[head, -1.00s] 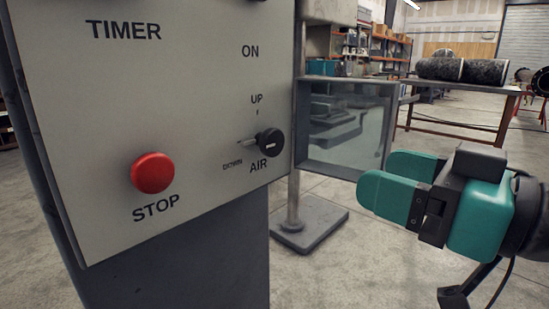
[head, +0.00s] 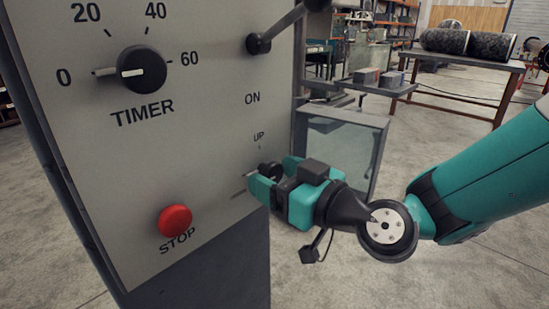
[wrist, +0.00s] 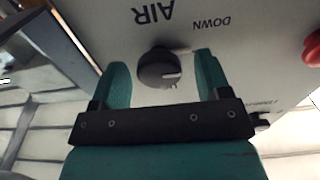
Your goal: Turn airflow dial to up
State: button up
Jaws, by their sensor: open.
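The airflow dial is a small dark round knob (head: 268,170) low on the grey panel, partly hidden behind my gripper in the head view. My gripper (head: 273,180) is open at the dial, its teal fingers close to the panel. In the wrist view the picture is upside down, and the dial (wrist: 158,70) sits between the two open fingers of my gripper (wrist: 161,64), with a gap on each side. The dial's pale pointer sticks out to the left in the head view. The UP label (head: 258,136) is above the dial. The DOWN label (wrist: 212,24) shows in the wrist view.
The red STOP button (head: 174,221) is left of and below the dial. The timer knob (head: 141,70) and a lever (head: 259,43) are higher on the panel. A grey box (head: 341,150) stands behind my gripper. A table (head: 470,85) is farther back.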

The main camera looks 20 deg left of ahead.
jog(key=shift+w+a, duration=0.2)
jog(key=shift+a, duration=0.3)
jog(key=c, duration=0.9)
jog(key=shift+d, duration=0.1)
